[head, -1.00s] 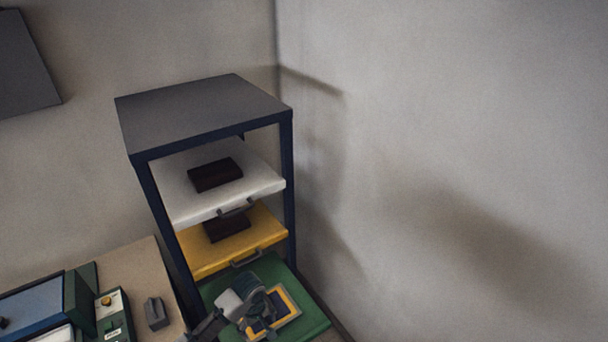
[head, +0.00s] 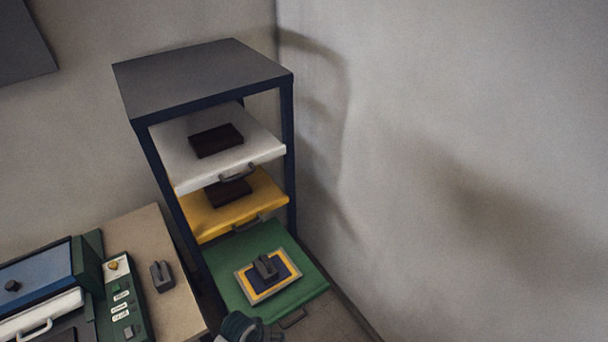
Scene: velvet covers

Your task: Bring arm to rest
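A part of one of my arms (head: 240,328), a dark ribbed joint with a pale piece beside it, shows at the bottom edge in the head view. I cannot tell which arm it is, and no fingertips show. Above it a green pull-out shelf (head: 232,288) of the dark rack holds a yellow-bordered dark blue plate (head: 271,289). A small grey block-like handle (head: 263,267) stands on that plate. The arm is apart from the plate in the picture.
The dark rack (head: 200,75) stands in the wall corner. Its white shelf (head: 185,172) and yellow shelf (head: 205,226) each hold a dark block. A table (head: 140,228) at lower left carries a green control box (head: 122,297), a blue-topped machine (head: 35,275) and a grey block (head: 161,276).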

